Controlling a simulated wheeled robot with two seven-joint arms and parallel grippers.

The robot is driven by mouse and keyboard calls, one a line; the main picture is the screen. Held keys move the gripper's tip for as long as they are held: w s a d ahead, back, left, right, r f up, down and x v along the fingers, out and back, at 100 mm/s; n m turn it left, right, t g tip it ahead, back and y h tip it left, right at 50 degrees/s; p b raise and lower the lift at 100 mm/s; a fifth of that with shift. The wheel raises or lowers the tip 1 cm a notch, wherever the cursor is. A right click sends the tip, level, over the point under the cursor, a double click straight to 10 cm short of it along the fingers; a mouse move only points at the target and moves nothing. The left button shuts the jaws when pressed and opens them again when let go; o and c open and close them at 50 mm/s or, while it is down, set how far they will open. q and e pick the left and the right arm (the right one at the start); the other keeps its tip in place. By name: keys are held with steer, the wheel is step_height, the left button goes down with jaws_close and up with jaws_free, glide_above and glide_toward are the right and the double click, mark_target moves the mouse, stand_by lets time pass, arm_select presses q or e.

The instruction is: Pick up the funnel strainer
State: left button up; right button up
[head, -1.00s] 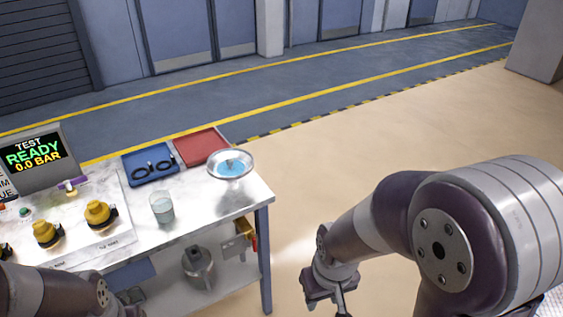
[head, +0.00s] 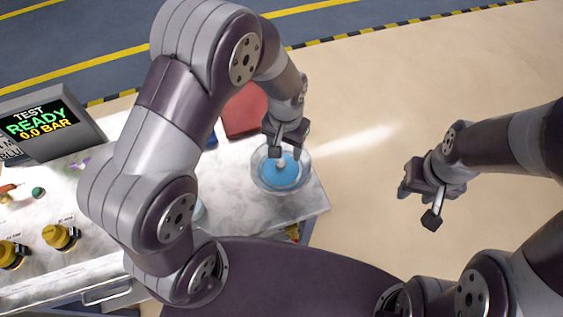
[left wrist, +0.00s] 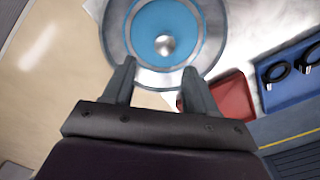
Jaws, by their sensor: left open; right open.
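The funnel strainer (head: 283,174) is a clear round dish with a blue strainer disc and a small pale knob at its centre. It stands near the right end of the bench top. My left gripper (head: 284,153) is open over it, with the fingertips close to the knob in the head view. In the left wrist view the strainer (left wrist: 150,30) lies just beyond the two spread fingers (left wrist: 152,78), with a shiny round knob in its middle and nothing between the fingers. My right gripper (head: 432,205) hangs empty and open over the floor to the right of the bench.
A red tray (head: 243,112) lies behind the strainer. A blue tray with black rings (left wrist: 290,75) shows in the left wrist view. The bench (head: 240,215) also carries yellow knobs (head: 60,236) and a test display (head: 40,122). My left arm hides the bench middle.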

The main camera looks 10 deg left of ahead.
mark_target(281, 162)
arm_select(q)
steer(key=s+f, duration=0.1)
steer(key=s+f+p, duration=0.1)
steer(key=f, duration=0.1)
steer(key=shift+s+a+f, duration=0.1)
steer(key=shift+s+a, duration=0.1)
steer(key=shift+s, duration=0.2)
steer(key=shift+w+a+f+p, duration=0.1)
steer(key=shift+w+f+p, duration=0.05)
steer(key=shift+f, duration=0.3)
steer(key=shift+w+a+f+p, duration=0.1)
steer(key=shift+f+p, duration=0.05)
steer(key=shift+f, duration=0.25)
steer(key=shift+w+f, duration=0.15)
steer(key=shift+w, duration=0.2)
steer(key=shift+c, duration=0.3)
steer(key=shift+s+d, duration=0.15)
steer(key=shift+s, duration=0.1)
jaws_close()
steer(key=shift+s, duration=0.1)
arm_select(e)
steer(key=shift+s+d+r, duration=0.15)
steer(key=shift+s+r, duration=0.8)
steer(key=shift+r, duration=0.05)
arm_select(q)
steer(key=shift+w, duration=0.2)
arm_select(e)
steer(key=shift+w+f, duration=0.1)
steer(key=shift+w, duration=0.05)
